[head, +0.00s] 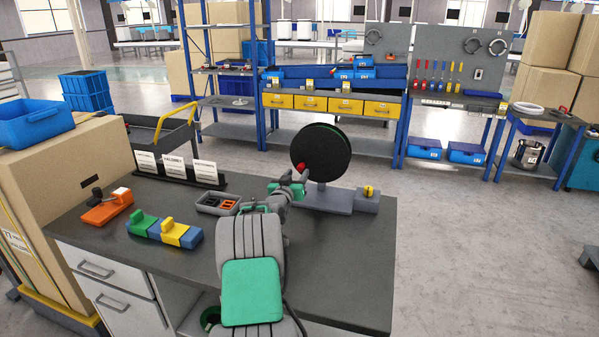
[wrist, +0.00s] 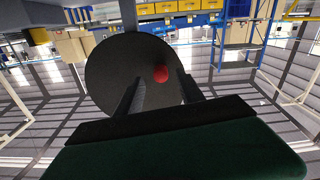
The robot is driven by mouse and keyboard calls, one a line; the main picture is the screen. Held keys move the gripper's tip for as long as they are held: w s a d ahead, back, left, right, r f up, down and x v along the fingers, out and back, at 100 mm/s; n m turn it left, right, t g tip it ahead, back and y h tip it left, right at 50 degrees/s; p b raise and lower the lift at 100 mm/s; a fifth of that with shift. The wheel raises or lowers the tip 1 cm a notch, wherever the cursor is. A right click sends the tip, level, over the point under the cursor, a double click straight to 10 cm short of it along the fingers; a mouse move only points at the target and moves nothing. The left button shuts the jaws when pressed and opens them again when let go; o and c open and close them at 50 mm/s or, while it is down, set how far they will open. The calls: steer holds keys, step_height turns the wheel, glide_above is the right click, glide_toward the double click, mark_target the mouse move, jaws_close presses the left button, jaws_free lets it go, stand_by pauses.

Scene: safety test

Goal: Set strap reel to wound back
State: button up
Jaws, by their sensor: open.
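The strap reel (head: 325,150) is a large upright black disc on a grey stand at the back right of the dark bench. A red knob (head: 302,168) sits on its near face, low on the left. My gripper (head: 297,180) is just in front of that knob. In the wrist view the reel (wrist: 115,65) fills the upper middle. The red knob (wrist: 160,74) shows there between the tips of my two open fingers (wrist: 159,82). I cannot tell whether the fingers touch the knob or how deep it lies between them.
A grey block with a yellow knob (head: 368,191) stands right of the reel's base. A grey tray (head: 217,204), coloured blocks (head: 165,230), an orange tool (head: 107,208) and white cards (head: 175,167) are on the bench's left. The bench's front right (head: 350,265) is bare.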

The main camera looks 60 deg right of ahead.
mark_target(300, 170)
steer(key=shift+w+d, duration=0.15)
steer(key=shift+d, duration=0.8)
steer(key=shift+w+d, duration=0.15)
steer(key=shift+d, duration=0.8)
steer(key=shift+c, duration=0.5)
jaws_close()
